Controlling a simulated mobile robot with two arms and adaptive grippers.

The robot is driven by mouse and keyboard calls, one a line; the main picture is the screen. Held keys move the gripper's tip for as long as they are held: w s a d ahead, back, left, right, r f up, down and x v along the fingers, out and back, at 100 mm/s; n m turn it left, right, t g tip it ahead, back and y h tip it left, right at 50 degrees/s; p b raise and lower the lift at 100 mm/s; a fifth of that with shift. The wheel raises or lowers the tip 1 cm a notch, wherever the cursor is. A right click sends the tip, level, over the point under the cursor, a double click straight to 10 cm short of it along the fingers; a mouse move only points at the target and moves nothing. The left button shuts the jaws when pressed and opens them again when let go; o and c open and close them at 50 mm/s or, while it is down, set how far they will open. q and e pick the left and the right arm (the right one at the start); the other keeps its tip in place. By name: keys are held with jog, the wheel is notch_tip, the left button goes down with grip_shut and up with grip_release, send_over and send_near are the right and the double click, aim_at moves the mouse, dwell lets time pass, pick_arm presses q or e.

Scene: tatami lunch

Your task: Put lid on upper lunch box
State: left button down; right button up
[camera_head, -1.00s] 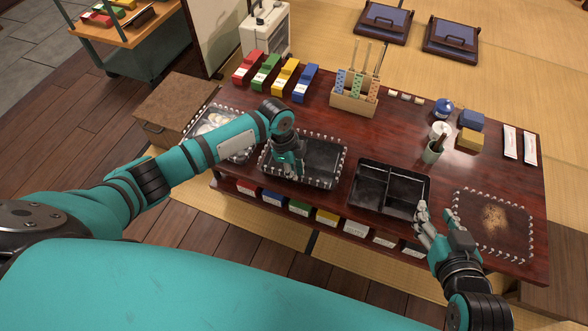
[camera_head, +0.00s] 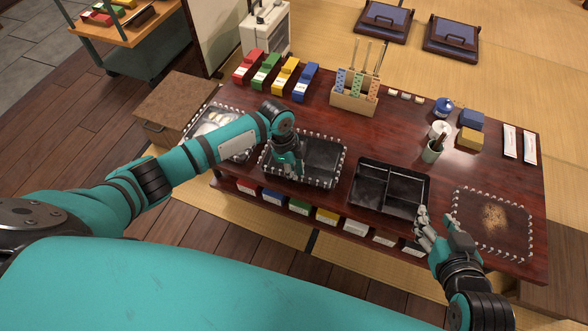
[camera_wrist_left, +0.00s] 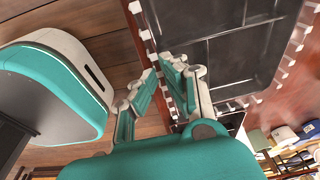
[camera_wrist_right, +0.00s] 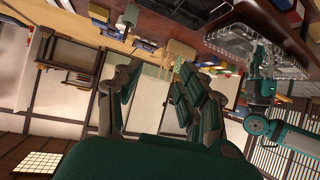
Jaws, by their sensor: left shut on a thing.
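A dark rectangular tray (camera_head: 322,158) sits inside a ring of white pegs at mid-table. In the left wrist view the dark tray (camera_wrist_left: 245,55) shows faint dividing lines. My left gripper (camera_head: 288,162) is over its left part, with its fingers (camera_wrist_left: 172,92) closed at the tray's edge. The exact grip is partly hidden by the hand. An open black lunch box (camera_head: 390,188) with dividers stands to the right. My right gripper (camera_head: 437,222) is open and empty beside that box's right corner. I cannot tell a separate lid apart.
A pegged tray with pale food (camera_head: 217,130) is at the left, and a pegged patch with brown crumbs (camera_head: 493,218) at the right. Boxes sit on a lower shelf.

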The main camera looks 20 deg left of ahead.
pick_arm(q)
jog(key=shift+f, duration=0.1)
pick_arm(e)
jog(key=shift+s+f, duration=0.15)
jog(key=shift+s+f+g, duration=0.2)
jog(key=shift+g, duration=0.1)
pick_arm(q)
jog(key=shift+f, duration=0.1)
pick_arm(e)
jog(key=shift+s+d+f, duration=0.1)
jog(key=shift+d+f, duration=0.05)
dwell(0.4)
pick_arm(q)
jog(key=c, duration=0.8)
grip_release()
